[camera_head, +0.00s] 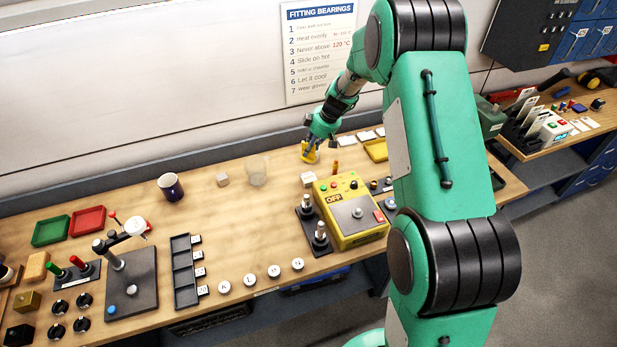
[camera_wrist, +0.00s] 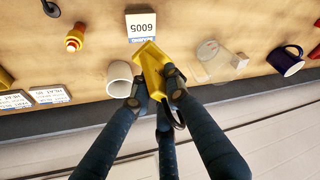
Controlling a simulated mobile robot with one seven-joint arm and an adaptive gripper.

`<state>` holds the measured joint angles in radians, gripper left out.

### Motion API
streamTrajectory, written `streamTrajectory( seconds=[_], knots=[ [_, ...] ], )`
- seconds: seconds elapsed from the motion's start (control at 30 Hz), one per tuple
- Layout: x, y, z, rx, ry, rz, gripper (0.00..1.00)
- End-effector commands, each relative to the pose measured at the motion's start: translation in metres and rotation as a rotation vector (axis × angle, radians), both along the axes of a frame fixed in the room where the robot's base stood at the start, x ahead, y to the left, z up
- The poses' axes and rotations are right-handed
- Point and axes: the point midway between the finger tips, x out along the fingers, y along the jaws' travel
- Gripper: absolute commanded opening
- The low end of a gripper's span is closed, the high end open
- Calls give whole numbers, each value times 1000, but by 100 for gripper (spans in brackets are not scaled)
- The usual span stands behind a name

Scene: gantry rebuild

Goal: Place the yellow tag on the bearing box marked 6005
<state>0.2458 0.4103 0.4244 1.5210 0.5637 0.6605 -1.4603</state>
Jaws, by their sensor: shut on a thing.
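My gripper (camera_wrist: 155,88) is shut on the yellow tag (camera_wrist: 152,62), which shows between its dark fingers in the wrist view. In the head view my gripper (camera_head: 311,146) is over the back of the bench, with the yellow tag (camera_head: 308,156) below it. The bearing box marked 6005 (camera_wrist: 140,22) lies just beyond the tag in the wrist view, its number upside down. A small white box (camera_head: 307,178) in front of my gripper in the head view looks like the same one. Whether the tag touches the box I cannot tell.
A white cylinder (camera_wrist: 118,72) stands close beside the tag. A clear glass (camera_head: 257,170), a wooden cube (camera_head: 222,179) and a dark mug (camera_head: 170,186) stand to the left. An orange-yellow piece (camera_wrist: 75,37) and the yellow control box (camera_head: 350,210) are also near.

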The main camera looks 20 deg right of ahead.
Motion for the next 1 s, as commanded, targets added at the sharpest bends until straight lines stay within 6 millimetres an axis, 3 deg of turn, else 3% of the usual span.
streamTrajectory(
  seconds=[0.17,0.53,1.0],
  knots=[
    [0,0,-10,1,1,-1,0],
    [0,0,-57,0,2,-1,0],
    [0,0,-65,1,1,0,0]
  ],
)
